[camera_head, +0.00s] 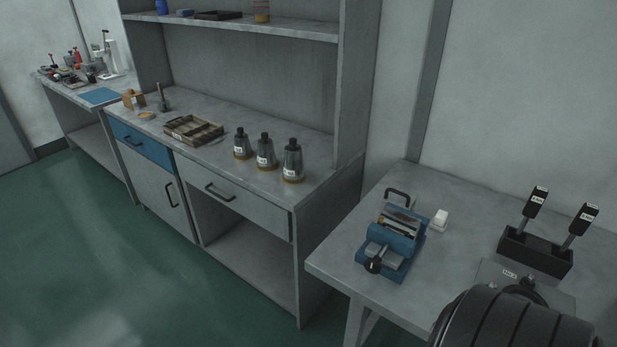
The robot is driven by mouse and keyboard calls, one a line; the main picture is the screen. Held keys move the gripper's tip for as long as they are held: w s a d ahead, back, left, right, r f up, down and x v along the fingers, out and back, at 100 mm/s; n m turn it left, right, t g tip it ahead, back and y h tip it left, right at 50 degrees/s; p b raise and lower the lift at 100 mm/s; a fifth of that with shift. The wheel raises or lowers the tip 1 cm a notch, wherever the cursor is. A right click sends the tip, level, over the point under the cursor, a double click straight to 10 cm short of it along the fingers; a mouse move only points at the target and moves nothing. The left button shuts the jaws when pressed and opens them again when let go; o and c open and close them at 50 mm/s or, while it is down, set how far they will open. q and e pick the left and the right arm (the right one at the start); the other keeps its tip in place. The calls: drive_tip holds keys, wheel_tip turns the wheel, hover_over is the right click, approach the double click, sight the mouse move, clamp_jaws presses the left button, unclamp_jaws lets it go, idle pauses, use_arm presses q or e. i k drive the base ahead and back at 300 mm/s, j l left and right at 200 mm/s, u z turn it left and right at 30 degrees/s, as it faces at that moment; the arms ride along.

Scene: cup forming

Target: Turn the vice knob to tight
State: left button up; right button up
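The blue vice (399,240) stands on the grey table at the right. The vice jaws are seen from above at an angle. Something metallic and flat lies at the top between them, but I cannot tell how tightly it is held. The knob's exact setting cannot be read. Neither of my grippers is in view, and nothing touches the vice.
A black two-lever box (536,251) and a dark ribbed cylinder (512,322) are further right. A grey workbench (310,182) with several metal canisters and a wooden tray stands left. Green floor (110,260) is clear.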

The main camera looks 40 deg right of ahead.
sight(373, 265)
drive_tip(key=i+z, duration=0.15)
drive_tip(key=i, duration=0.3)
drive_tip(key=i+j+z, duration=0.1)
drive_tip(key=i, duration=0.4)
drive_tip(key=i+j+z, duration=0.15)
drive_tip(key=i, duration=0.3)
drive_tip(key=i+j+z, duration=0.15)
drive_tip(key=i, duration=0.3)
drive_tip(key=j+z, duration=0.1)
drive_tip(key=z, duration=2.55)
